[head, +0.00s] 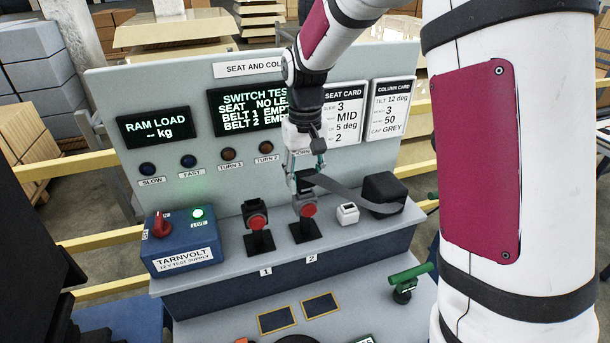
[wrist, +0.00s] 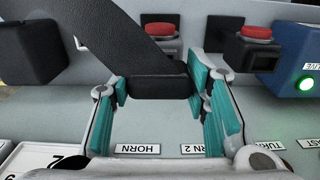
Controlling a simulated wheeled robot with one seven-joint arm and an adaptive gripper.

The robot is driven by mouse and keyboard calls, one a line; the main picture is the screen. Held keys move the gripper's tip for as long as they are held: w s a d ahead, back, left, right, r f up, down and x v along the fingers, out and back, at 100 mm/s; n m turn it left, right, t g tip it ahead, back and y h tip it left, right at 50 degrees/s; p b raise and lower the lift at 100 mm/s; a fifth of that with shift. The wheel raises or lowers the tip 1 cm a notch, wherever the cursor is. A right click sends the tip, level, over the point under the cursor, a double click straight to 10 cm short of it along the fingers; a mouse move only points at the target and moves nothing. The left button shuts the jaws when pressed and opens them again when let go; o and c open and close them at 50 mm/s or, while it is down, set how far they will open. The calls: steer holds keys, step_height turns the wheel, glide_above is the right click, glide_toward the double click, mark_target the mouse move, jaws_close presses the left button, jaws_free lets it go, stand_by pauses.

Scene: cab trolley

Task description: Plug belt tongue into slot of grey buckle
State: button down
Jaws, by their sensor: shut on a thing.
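In the head view the grey buckle (head: 297,207) with a red button stands on post 2, upright on the bench ledge. A black buckle (head: 249,210) with a red button stands to its left on post 1. My gripper (head: 306,178) is just above the grey buckle, shut on the black grip of the belt tongue (wrist: 160,82). In the wrist view the grip sits between the teal fingers; the tongue's metal plate is hidden. The black belt (head: 350,192) runs from it to the right. I cannot tell whether the tongue touches the buckle.
A black belt housing (head: 383,189) is at the ledge's right, with a small white box (head: 347,213) beside it. A blue supply box (head: 181,247) is at the left. The upright panel (head: 180,90) stands behind; its screen (head: 246,110) reads both belts empty.

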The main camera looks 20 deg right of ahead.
steer(key=shift+f, duration=0.45)
steer(key=c, duration=0.8)
jaws_free()
step_height(320, 180, up, 12)
steer(key=o, duration=0.8)
